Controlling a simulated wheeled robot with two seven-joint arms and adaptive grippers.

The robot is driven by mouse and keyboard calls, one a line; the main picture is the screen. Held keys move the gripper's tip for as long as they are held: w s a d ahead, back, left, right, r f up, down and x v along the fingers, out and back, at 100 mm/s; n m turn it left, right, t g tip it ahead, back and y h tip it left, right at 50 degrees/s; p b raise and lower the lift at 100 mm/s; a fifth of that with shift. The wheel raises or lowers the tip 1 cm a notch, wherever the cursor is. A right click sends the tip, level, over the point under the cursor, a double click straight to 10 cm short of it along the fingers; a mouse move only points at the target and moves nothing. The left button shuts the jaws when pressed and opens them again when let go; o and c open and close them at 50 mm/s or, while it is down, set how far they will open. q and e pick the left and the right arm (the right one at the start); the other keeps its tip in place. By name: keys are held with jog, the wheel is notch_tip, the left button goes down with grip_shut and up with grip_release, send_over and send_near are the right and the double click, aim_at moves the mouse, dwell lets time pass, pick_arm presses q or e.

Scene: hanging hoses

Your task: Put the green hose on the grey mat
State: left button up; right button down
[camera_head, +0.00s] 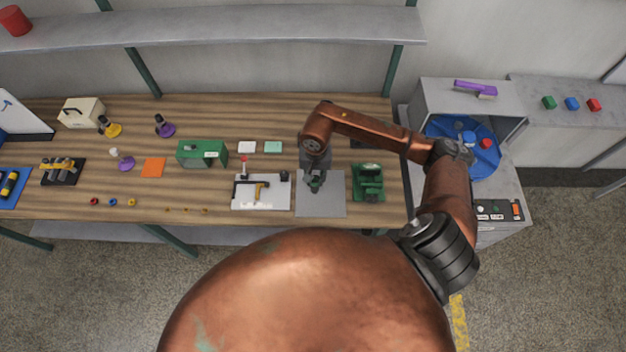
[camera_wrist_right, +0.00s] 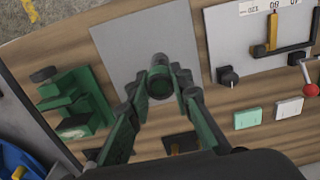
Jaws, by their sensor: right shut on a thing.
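The grey mat (camera_head: 321,208) lies flat near the front edge of the wooden bench; it also shows in the right wrist view (camera_wrist_right: 125,45). My right gripper (camera_head: 316,186) points down over the mat. In the right wrist view its fingers (camera_wrist_right: 160,88) are closed around a short, dark green, round piece (camera_wrist_right: 159,68), seen end-on, which I take to be the green hose. Most of the hose is hidden by the fingers and by the viewing angle. I cannot tell whether it touches the mat. My left gripper is not in view.
A green machine (camera_head: 369,183) stands just right of the mat. A white board with a black and yellow tool (camera_head: 262,205) lies just left. A green box (camera_head: 203,153) and white and mint blocks (camera_head: 273,147) sit farther back. A blue round tray (camera_head: 485,160) is at right.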

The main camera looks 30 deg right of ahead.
jog(key=shift+w+f, duration=0.7)
jog(key=f, duration=0.1)
jog(key=f+p, duration=0.1)
jog(key=f, duration=0.1)
jog(key=shift+w+d+f+p, duration=0.1)
jog(key=shift+w+f+p, duration=0.15)
jog(key=shift+f+p, duration=0.15)
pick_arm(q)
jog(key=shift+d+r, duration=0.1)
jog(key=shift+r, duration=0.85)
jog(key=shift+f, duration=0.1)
pick_arm(e)
jog(key=shift+f, duration=0.1)
jog(key=shift+f+b, duration=0.1)
jog(key=shift+b, duration=0.25)
jog(key=c, duration=1.7)
grip_release()
jog(key=shift+c, duration=0.2)
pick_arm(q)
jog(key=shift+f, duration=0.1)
